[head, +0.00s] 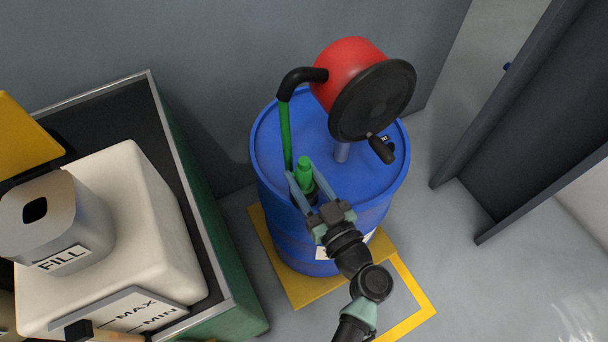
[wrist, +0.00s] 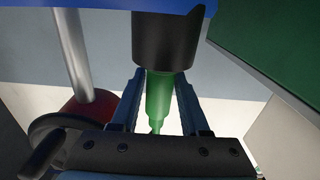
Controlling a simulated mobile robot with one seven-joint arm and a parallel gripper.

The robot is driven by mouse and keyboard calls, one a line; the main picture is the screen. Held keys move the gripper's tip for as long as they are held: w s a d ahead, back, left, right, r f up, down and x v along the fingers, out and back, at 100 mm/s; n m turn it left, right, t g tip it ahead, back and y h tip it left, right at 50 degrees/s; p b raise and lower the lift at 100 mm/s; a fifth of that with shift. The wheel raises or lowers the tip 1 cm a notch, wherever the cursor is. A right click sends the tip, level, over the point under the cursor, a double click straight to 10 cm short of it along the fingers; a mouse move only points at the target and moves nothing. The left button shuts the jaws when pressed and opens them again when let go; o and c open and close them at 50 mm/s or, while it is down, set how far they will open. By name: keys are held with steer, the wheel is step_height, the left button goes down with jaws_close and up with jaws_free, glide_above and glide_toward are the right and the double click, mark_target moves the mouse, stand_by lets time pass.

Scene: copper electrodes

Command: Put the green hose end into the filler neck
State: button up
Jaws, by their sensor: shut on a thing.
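The green hose end (head: 304,172) stands upright at the front left of the blue drum's top, with its lower part in a dark holder. My gripper (head: 301,169) is shut on it, one finger on each side. In the wrist view the green hose end (wrist: 159,98) tapers between the fingers of my gripper (wrist: 159,84), against a black cylinder (wrist: 168,38). The filler neck (head: 75,222) is a pale grey collar with a dark opening, marked FILL, on the white tank at the left. It is well away from my gripper.
A red pump (head: 346,62) with a black wheel and crank stands on the blue drum (head: 262,150), with a green hose (head: 286,135) hanging from its black spout. The white tank (head: 150,215) sits in a green-sided cabinet (head: 215,235). A dark post stands at the right.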

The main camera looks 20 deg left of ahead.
jaws_close()
step_height(320, 180, up, 28)
steer(key=p, duration=0.4)
steer(key=shift+o, duration=1.3)
jaws_free()
jaws_close()
steer(key=shift+r+p, duration=0.15)
steer(key=shift+p, duration=0.2)
